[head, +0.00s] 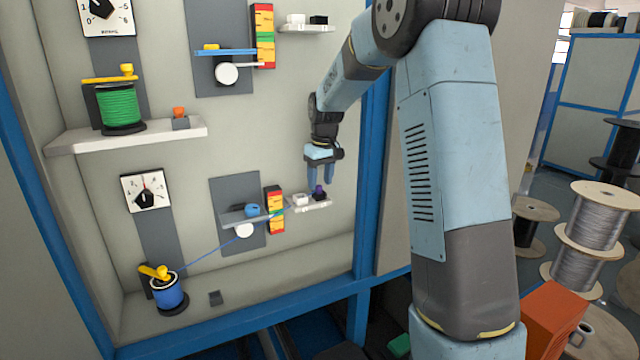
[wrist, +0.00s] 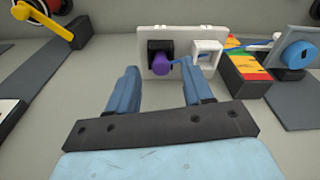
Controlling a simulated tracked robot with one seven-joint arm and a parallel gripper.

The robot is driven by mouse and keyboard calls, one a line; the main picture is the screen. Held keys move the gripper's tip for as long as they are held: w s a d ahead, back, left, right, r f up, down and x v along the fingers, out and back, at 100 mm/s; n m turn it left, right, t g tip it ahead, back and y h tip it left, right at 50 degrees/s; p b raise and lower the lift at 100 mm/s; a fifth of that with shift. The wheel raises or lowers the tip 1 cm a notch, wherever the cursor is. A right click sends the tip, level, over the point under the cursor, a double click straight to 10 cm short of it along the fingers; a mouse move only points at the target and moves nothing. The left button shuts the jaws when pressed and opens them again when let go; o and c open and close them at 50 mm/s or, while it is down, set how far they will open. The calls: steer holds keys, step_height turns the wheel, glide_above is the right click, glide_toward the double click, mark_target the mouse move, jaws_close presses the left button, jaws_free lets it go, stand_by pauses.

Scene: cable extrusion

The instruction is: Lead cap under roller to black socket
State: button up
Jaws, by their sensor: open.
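The purple cap (wrist: 162,64) sits at the black socket (wrist: 154,46) in the wrist view, its round end facing out. In the head view the cap (head: 319,191) is on the small white shelf below my gripper (head: 320,178). My gripper is open, with one finger on each side of the cap and apart from it. A blue cable (head: 205,252) rises from the blue spool (head: 169,292) to the white roller (head: 244,230) and on toward the sockets. Whether it passes under the roller is too small to tell. The white socket (wrist: 206,52) is right of the black one.
A red, yellow and green block (head: 274,210) stands left of the sockets. A blue knob (head: 252,210) sits above the roller. The upper shelf holds a green spool (head: 120,107). A blue frame post (head: 370,170) stands right of my gripper.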

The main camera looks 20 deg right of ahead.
step_height(320, 180, up, 12)
steer(key=s, duration=0.1)
steer(key=shift+s+d, duration=0.15)
steer(key=shift+d, duration=0.15)
steer(key=o, duration=0.9)
steer(key=shift+r, duration=0.2)
stand_by(0.3)
